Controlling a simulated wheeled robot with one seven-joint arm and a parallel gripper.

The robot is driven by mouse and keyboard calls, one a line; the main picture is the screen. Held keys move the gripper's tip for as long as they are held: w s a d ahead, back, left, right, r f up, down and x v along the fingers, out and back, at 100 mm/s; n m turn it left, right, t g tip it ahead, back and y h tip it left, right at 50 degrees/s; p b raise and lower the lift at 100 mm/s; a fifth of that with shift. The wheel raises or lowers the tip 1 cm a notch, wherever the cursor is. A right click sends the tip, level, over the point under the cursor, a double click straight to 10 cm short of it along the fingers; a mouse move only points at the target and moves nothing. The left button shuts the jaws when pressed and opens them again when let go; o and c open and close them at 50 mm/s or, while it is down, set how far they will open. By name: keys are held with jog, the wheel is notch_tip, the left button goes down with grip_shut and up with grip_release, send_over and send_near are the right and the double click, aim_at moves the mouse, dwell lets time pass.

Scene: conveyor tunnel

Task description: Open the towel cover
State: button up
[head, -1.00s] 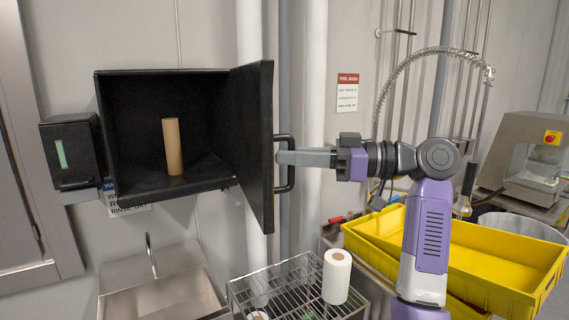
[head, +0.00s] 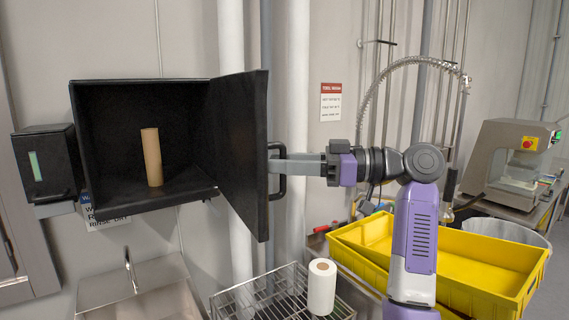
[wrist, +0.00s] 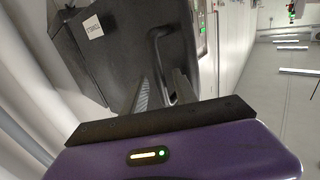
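The towel cover (head: 240,150) is a black door hinged on the right side of a black wall-mounted dispenser box (head: 100,186). It stands wide open, with its inner face toward the head camera. A brown cardboard roll (head: 152,158) stands upright inside the box. The cover's black handle (head: 284,175) is on the outer face, near the free edge. My gripper (head: 273,165) reaches it from the right, and the fingers are at the bar. In the wrist view the handle (wrist: 155,40) runs between the two fingers (wrist: 163,80); the exact contact is partly hidden.
A wire rack (head: 262,293) with a white paper roll (head: 321,287) stands below the cover. A sink (head: 140,285) is at lower left. A small black dispenser (head: 47,165) hangs left of the box. Yellow bins (head: 470,262) lie right, near my arm.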

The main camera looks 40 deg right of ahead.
jog(key=b+v, duration=0.1)
jog(key=v, duration=0.7)
jog(key=shift+b, duration=0.35)
jog(key=shift+w, duration=0.1)
